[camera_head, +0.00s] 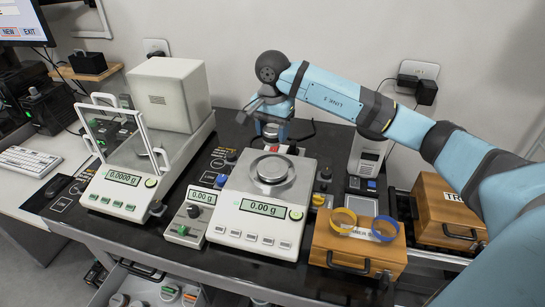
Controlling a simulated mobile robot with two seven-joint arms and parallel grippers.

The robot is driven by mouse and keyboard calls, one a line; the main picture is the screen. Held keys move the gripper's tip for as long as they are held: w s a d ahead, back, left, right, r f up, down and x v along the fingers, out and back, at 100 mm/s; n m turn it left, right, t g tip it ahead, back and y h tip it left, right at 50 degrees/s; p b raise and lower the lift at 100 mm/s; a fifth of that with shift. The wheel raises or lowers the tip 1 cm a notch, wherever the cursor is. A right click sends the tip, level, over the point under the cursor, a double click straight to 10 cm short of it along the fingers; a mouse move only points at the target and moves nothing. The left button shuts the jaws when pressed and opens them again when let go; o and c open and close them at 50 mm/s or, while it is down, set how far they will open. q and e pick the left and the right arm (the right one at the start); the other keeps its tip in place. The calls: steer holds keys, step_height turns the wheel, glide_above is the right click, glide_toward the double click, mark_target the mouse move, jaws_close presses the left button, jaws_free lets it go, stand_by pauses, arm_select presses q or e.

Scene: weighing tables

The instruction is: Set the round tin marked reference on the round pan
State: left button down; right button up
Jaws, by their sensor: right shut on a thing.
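The round pan (273,172) is a bright metal disc on top of the middle balance (260,200), whose display reads 0.00 g. My right gripper (269,126) is behind the pan, near the back edge of the table, above and apart from it. It is shut on a small round metallic tin (270,132), mostly hidden by the gripper; no marking on it can be read. My left gripper is out of view.
A larger balance with a glass-fronted chamber (125,140) stands at the left. A small display unit (193,212) is beside the middle balance. Wooden boxes (358,240) stand at the right, the nearer one carrying yellow and blue rings. A white device (368,155) stands behind.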

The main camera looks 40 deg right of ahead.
mark_target(273, 167)
step_height(273, 167, down, 9)
steer(key=shift+f, duration=0.1)
stand_by(0.3)
steer(key=shift+f, duration=0.1)
steer(key=o, duration=0.9)
steer(key=shift+o, duration=0.2)
